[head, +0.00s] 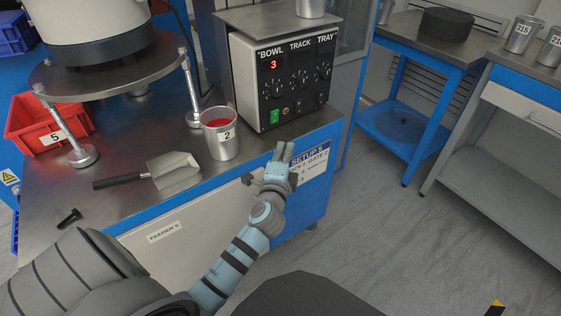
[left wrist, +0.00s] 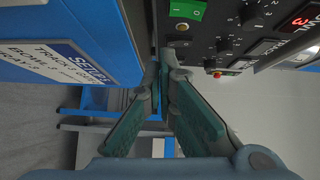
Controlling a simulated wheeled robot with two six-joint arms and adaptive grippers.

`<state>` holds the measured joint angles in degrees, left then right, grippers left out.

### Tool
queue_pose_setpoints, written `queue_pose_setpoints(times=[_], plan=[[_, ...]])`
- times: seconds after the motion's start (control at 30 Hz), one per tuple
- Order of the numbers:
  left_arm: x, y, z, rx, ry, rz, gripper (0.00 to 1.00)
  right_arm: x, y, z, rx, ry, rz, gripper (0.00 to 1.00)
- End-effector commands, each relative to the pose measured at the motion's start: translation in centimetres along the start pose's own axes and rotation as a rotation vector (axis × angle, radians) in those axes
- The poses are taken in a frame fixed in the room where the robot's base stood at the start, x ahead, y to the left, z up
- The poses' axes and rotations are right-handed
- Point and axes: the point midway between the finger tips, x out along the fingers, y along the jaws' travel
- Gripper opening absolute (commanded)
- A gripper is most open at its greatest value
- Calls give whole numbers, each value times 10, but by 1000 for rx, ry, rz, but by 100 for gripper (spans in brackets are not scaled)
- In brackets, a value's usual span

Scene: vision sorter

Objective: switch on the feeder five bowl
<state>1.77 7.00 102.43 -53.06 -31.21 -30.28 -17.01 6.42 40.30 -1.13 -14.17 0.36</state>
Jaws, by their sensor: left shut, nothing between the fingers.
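The feeder control box (head: 244,88) stands on the bench, with BOWL, TRACK and TRAY columns on its dark panel (head: 298,98). A red display (head: 273,64) reads 3 under BOWL. A lit-looking green rocker switch (head: 274,116) sits low on the left of the panel; it also shows at the top of the left wrist view (left wrist: 187,9). My left gripper (head: 283,152) is shut and empty, in front of and below the panel, apart from the switch. Its fingertips (left wrist: 165,62) meet in the left wrist view. My right gripper is not in view.
The bowl feeder (head: 92,20) and a red bin (head: 28,128) are farther left. A setup card (head: 312,163) is on the bench front.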

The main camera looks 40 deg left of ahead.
Motion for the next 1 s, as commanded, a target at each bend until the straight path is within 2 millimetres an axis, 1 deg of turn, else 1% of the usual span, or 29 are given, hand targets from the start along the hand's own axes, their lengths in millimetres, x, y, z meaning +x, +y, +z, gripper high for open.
queue_pose_setpoints(times=[0.03,0.1,0.2,0.3,0.43,0.87,0.93,0.97,1.0], plan=[[-12,0,0,-1,0,3,0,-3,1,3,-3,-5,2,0],[-26,3,0,0,-1,2,0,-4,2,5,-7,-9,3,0],[-42,5,0,0,-1,2,0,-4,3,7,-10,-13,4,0],[-51,6,0,-1,0,1,0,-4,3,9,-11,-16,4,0],[-54,7,1,0,0,-1,0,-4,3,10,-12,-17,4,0],[-54,7,1,0,0,0,0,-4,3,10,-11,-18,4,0],[-54,6,0,-18,2,-2,0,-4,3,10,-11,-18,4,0],[-54,7,-3,-57,15,0,0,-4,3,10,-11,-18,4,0],[-53,19,-7,-116,33,32,0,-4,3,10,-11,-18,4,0]])
